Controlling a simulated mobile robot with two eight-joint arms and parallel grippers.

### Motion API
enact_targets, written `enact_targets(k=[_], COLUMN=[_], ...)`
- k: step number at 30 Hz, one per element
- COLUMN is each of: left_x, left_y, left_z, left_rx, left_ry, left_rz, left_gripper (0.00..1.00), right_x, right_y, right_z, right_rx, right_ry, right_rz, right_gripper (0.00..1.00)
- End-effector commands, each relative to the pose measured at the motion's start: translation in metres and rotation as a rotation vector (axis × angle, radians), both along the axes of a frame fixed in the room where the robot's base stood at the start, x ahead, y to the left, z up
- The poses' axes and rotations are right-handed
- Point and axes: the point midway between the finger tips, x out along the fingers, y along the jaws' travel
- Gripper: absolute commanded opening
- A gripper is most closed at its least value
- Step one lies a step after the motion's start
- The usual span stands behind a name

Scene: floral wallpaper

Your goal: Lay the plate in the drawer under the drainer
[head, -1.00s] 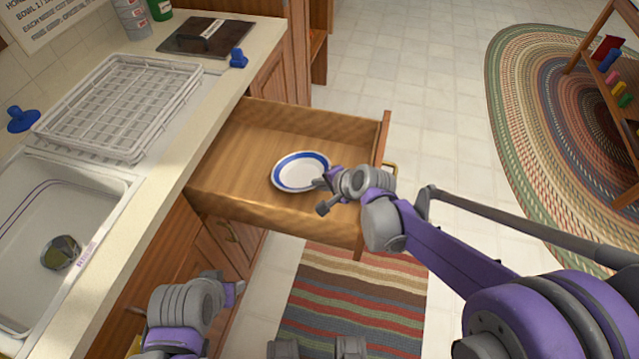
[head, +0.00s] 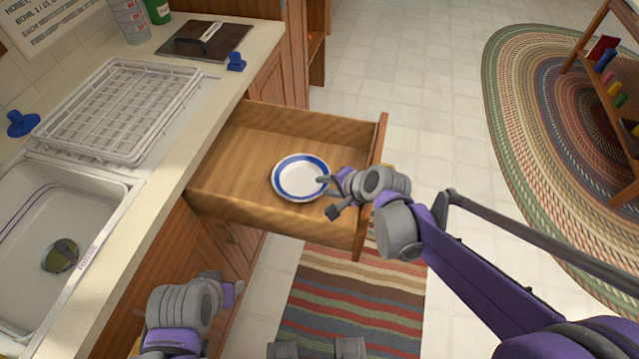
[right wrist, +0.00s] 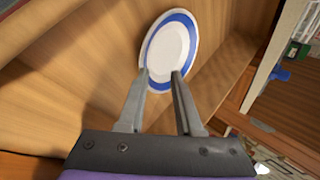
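The white plate with a blue ring (head: 288,178) lies in the open wooden drawer (head: 225,175), toward its front. The drawer is pulled out under the counter that bears the white drainer (head: 120,108). My right gripper (head: 328,196) is over the front part of the drawer, at the plate's right edge. In the right wrist view its fingers (right wrist: 160,76) are apart, with the plate (right wrist: 172,52) just beyond the tips and nothing held. Whether a tip touches the rim I cannot tell. My left gripper (head: 236,290) is low beside the cabinet, its fingers unclear.
A sink (head: 60,225) is left of the drawer, and the drainer is empty. Blue objects (head: 236,61) and a dark board (head: 205,40) are on the counter. A striped rug (head: 350,300) lies on the floor in front. The drawer's back left is clear.

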Motion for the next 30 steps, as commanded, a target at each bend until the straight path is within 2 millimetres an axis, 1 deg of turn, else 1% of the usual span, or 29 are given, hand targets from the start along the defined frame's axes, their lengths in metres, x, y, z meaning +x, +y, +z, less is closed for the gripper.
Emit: enact_targets(k=[1,3,9,14,24,26,29,30], left_x=[0.000,0.000,0.001,0.001,0.001,0.001,0.003,0.005], left_y=[0.000,0.000,0.000,0.000,0.000,0.000,0.000,0.000], left_z=[0.004,0.007,0.013,0.015,0.016,0.021,0.042,0.053], left_rx=[0.000,0.000,0.000,0.000,0.000,0.000,0.000,0.000], left_ry=[-0.001,-0.002,-0.004,-0.005,-0.005,-0.007,-0.013,-0.017], left_rz=[0.000,0.000,0.000,0.000,0.000,0.000,0.000,0.000], left_gripper=[0.50,0.50,0.50,0.50,0.50,0.50,0.50,0.50], right_x=[-0.007,-0.015,-0.032,-0.038,-0.039,-0.040,-0.047,-0.052], right_y=[-0.006,-0.013,-0.026,-0.031,-0.031,-0.032,-0.035,-0.037], right_z=[0.011,0.022,0.045,0.052,0.054,0.059,0.080,0.092], right_rx=[0.000,-0.001,-0.001,-0.001,-0.002,-0.009,-0.044,-0.070], right_ry=[0.000,-0.001,0.000,-0.001,-0.001,-0.004,-0.018,-0.025], right_rz=[-0.003,-0.003,-0.002,0.000,0.002,0.006,0.030,0.047], right_gripper=[0.34,0.34,0.34,0.34,0.34,0.34,0.34,0.34])
